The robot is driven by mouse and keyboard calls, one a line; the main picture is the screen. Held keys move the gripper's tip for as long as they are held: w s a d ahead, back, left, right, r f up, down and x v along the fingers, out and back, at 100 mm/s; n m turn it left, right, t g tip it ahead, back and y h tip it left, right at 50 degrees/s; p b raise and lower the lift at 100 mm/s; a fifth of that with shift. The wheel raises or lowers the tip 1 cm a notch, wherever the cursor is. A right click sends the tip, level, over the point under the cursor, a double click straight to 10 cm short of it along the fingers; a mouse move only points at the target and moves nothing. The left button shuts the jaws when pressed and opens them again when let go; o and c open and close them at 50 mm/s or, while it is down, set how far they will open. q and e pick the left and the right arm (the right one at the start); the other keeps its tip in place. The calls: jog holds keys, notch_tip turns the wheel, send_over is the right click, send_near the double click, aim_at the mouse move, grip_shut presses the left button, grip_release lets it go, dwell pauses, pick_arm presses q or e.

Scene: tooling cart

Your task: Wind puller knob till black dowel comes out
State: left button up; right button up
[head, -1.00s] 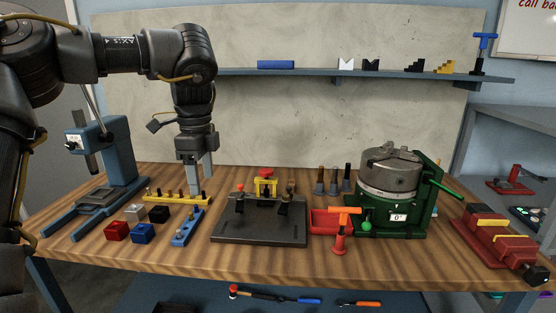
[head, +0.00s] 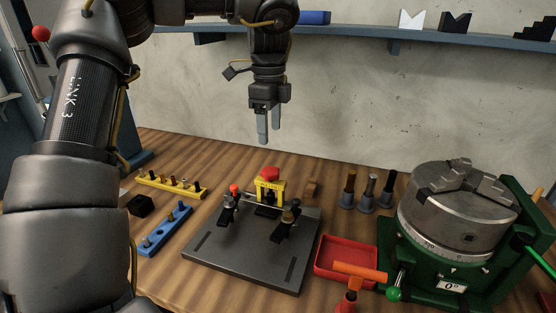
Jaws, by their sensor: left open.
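The puller is a small yellow frame (head: 271,190) on the dark fixture plate (head: 245,250) in the middle of the bench. Its red knob (head: 269,173) sits on top. The black dowel cannot be made out clearly under the yellow frame. Clamps stand on both sides of the puller, the left one with an orange-red tip (head: 234,189). My left gripper (head: 268,140) hangs fingers-down above and behind the knob, apart from it. Its two grey fingers are open with nothing between them. My right gripper is out of view.
A yellow rack (head: 158,181) with pins and a blue block (head: 163,232) lie left of the plate. A red tray (head: 344,262) and an orange-handled tool (head: 360,272) lie right. Several grey-based posts (head: 368,193) stand behind. A green rotary chuck (head: 460,211) fills the right.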

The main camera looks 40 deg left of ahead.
aim_at(270, 170)
pick_arm(q)
notch_tip(270, 170, down, 4)
jog(key=shift+w+a+r+b, duration=0.1)
jog(key=shift+r+b, duration=0.1)
jog(key=shift+b, duration=0.65)
notch_tip(270, 170, down, 6)
jog(key=shift+f+p, duration=0.15)
jog(key=shift+p, duration=0.15)
jog(key=shift+f, duration=0.45)
jog(key=c, duration=1)
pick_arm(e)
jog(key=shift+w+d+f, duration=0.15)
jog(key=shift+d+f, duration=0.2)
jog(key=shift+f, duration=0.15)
pick_arm(q)
jog(key=shift+f+m, duration=0.1)
jog(key=shift+m, duration=0.3)
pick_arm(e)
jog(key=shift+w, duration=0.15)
